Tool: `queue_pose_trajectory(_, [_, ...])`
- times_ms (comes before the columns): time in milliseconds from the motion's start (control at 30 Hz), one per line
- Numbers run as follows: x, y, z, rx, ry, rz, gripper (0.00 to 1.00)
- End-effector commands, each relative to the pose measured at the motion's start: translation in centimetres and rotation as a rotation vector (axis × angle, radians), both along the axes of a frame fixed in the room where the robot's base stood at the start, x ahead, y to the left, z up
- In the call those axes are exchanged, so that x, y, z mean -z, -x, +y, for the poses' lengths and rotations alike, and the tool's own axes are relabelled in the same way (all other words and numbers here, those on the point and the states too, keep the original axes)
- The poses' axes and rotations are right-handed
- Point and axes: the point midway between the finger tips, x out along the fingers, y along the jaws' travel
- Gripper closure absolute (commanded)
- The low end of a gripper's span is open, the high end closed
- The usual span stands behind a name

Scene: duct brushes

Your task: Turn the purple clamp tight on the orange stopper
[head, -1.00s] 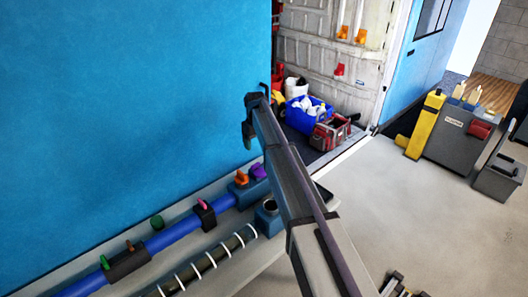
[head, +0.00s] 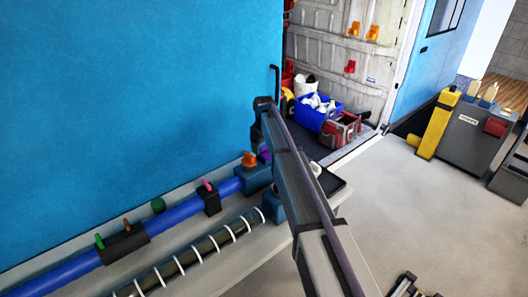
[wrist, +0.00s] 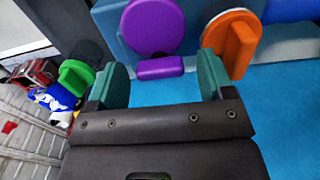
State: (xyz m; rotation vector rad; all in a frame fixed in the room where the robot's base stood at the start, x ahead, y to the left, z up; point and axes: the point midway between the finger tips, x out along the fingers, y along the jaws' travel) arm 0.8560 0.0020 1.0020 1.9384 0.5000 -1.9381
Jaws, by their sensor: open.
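The purple clamp (wrist: 152,25) shows at the top middle of the wrist view as a round purple disc with a block-shaped tab (wrist: 160,68) below it. The orange stopper (wrist: 230,42), a round disc with a raised grip, is to its right. Both are on a blue body. My gripper (wrist: 155,78) is open, its teal fingertips on either side of the tab in the picture; I cannot tell whether they touch it. In the head view the orange stopper (head: 249,160) sits on the pipe's end block, and the purple clamp (head: 265,154) is partly hidden by my arm.
A blue pipe (head: 175,212) with pink, brown and green handles runs along the bench by the blue wall. A white-banded dark hose (head: 195,255) lies in front. A green knob (wrist: 77,75) is close left of my gripper.

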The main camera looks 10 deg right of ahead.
Motion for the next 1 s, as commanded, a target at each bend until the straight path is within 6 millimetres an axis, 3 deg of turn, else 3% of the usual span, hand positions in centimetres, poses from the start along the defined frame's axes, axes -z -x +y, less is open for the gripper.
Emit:
queue_pose_trajectory(100, [-0.17, 0.00, 0.00, 0.000, 0.000, 0.000, 0.27])
queue_pose_trajectory(600, [-0.16, 0.01, 0.00, 0.000, 0.000, 0.000, 0.74])
queue_pose_trajectory(1000, [-0.15, 0.01, 0.00, 0.064, 0.000, 0.000, 0.75])
